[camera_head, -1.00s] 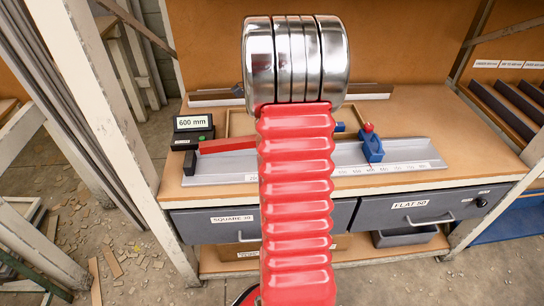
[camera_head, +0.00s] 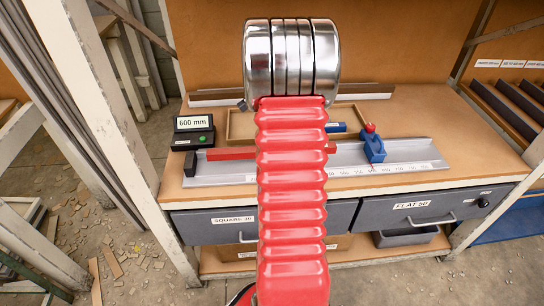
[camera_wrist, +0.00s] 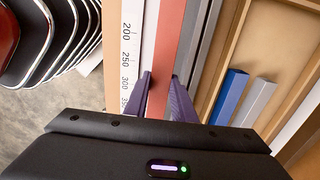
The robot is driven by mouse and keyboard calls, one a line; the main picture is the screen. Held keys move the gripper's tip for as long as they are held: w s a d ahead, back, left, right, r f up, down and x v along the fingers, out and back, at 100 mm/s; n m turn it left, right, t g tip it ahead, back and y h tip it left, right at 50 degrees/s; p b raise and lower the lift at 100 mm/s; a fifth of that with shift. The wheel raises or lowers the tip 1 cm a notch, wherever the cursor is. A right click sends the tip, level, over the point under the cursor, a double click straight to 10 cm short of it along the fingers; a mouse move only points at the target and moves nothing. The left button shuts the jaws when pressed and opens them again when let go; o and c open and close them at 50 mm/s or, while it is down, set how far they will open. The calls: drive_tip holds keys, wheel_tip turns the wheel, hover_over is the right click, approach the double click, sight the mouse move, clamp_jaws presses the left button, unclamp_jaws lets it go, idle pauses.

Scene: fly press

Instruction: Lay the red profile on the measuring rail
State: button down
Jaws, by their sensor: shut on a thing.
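The red profile (camera_head: 228,153) shows level along the grey measuring rail (camera_head: 225,173) in the head view. Its left end is close to the dark block at the rail's left end, and my arm hides its middle. In the wrist view the red profile (camera_wrist: 172,45) runs between the purple fingers of my gripper (camera_wrist: 162,97), which is shut on it. It lies parallel to the rail's printed scale (camera_wrist: 127,50). I cannot tell whether it rests on the rail floor. A blue stop (camera_head: 373,149) with a red knob stands on the rail at right.
A wooden tray (camera_head: 240,125) behind the rail holds a blue piece (camera_wrist: 230,95) and a grey piece (camera_wrist: 258,100). A display (camera_head: 192,123) reading 600 mm stands at the left. Drawers sit under the bench top (camera_head: 440,120), which is clear at right.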

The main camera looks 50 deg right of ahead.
drive_tip(key=shift+f, duration=0.15)
drive_tip(key=shift+f, duration=1.8)
drive_tip(key=shift+f, duration=0.15)
drive_tip(key=c, duration=1.5)
unclamp_jaws()
wheel_tip(320, 180, up, 12)
drive_tip(key=shift+r, duration=0.15)
